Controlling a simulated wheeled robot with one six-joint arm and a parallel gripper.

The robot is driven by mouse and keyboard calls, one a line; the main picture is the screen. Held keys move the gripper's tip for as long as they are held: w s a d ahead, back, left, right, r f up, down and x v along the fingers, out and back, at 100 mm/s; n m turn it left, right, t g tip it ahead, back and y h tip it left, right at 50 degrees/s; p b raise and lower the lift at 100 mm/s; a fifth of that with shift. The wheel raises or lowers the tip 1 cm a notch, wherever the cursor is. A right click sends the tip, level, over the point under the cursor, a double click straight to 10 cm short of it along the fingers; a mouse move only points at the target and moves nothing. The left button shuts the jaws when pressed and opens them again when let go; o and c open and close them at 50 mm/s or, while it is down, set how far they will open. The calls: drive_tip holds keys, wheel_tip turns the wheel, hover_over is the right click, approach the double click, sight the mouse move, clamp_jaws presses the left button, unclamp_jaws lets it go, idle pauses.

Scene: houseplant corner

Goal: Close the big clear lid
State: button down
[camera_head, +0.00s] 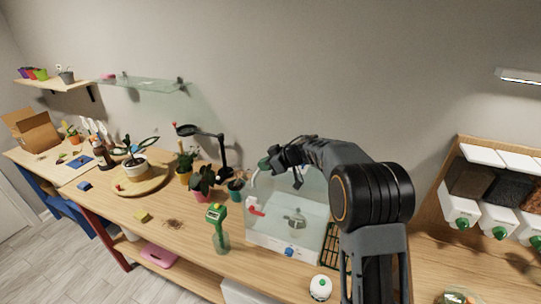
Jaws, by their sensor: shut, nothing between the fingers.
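A white, basin-like box (263,240) stands on the wooden bench, right of centre. A pale, see-through panel (312,190) stands raised at its back, and it appears to be the big clear lid, standing open. Inside the box I see a small grey metal pot-like thing (294,218) and a red part (255,208). My gripper (274,160) is at the panel's upper left, shut and empty. A small green thing shows right by its tips, and I cannot tell whether they touch the panel. My arm comes in from the right and hides part of the panel's right side.
A green-topped bottle (219,230) stands left of the box, with potted plants (203,180) behind it. A black lamp (222,155) rises at the back. A white round thing (320,288) sits in front, and a dark green rack (332,245) to the right.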

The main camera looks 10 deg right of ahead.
drive_tip(key=shift+a+f, duration=0.15)
drive_tip(key=shift+f, duration=0.25)
drive_tip(key=shift+s+f+g, duration=0.1)
drive_tip(key=shift+f+g, duration=0.05)
drive_tip(key=shift+g, duration=0.15)
